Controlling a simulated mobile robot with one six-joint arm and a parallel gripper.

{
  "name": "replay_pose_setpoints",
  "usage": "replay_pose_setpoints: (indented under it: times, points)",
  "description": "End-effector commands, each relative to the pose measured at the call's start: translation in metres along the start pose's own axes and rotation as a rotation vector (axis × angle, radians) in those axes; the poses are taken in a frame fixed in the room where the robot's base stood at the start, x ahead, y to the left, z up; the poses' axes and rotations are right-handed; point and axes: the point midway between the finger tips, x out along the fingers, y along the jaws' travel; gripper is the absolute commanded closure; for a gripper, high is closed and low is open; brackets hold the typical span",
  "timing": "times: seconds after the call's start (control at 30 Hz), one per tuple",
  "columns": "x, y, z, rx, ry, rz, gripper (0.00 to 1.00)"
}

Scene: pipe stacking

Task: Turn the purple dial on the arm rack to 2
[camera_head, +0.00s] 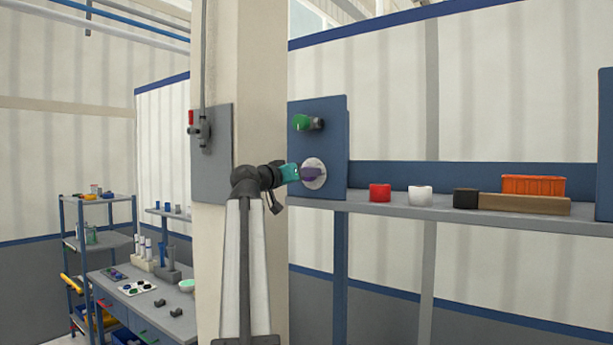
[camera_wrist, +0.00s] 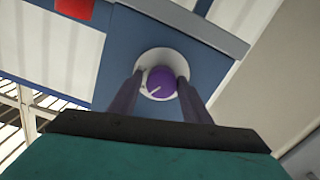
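The purple dial (camera_wrist: 160,84) sits on a round white plate (camera_wrist: 148,60) on the blue panel of the rack. A pale pointer line on it runs toward the lower left in the wrist view; no numbers are readable. My gripper (camera_wrist: 160,80) faces the dial with one dark finger on each side of the knob. The fingers stand apart, and contact with the knob cannot be made out. In the head view my gripper (camera_head: 303,174) reaches the white plate (camera_head: 315,185) from the left, and the fingers blend with the purple knob.
A green knob (camera_head: 302,122) is above the dial on the blue panel (camera_head: 335,125). The shelf (camera_head: 400,205) to the right holds a red piece (camera_head: 380,193), a white piece (camera_head: 420,196), a black piece (camera_head: 465,198) and an orange crate (camera_head: 533,185). A pillar (camera_head: 262,90) stands left.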

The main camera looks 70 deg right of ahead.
Motion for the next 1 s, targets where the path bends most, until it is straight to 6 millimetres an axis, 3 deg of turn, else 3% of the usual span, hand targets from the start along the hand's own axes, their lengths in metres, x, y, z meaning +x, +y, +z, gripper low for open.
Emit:
replay_pose_setpoints:
  times: [0.03, 0.17, 0.2, 0.23, 0.4, 0.67, 1.0]
  points:
    - [0.0, 0.0, 0.0, 0.0, 0.0, 0.0, 0.65]
    - [0.0, 0.001, 0.0, 0.0, 0.0, 0.001, 0.86]
    - [0.0, 0.001, 0.0, 0.0, 0.0, 0.001, 0.86]
    - [0.018, -0.004, -0.003, -0.001, -0.001, 0.003, 0.86]
    - [0.002, 0.001, 0.0, -0.008, 0.0, 0.002, 0.86]
    - [-0.001, 0.002, 0.002, -0.072, -0.003, 0.003, 0.86]
    - [-0.001, 0.002, 0.002, -0.289, -0.005, 0.003, 0.86]
